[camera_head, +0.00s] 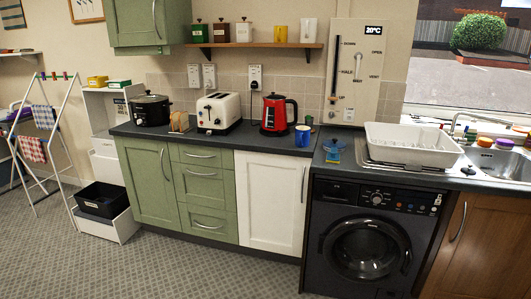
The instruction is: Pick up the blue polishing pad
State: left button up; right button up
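Neither of my grippers is in view.
A white dish rack (412,146) and sink (497,161) are at right. A drying rack (42,150) stands left. The carpet (190,270) in front is clear.

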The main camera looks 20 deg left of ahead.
aim_at(333, 157)
jog(key=u, duration=0.3)
jog(key=z, duration=1.4)
jog(key=u, duration=1.4)
jog(key=i+l+z, duration=0.1)
jog(key=i, duration=0.35)
jog(key=i+l+z, duration=0.1)
jog(key=i, duration=0.35)
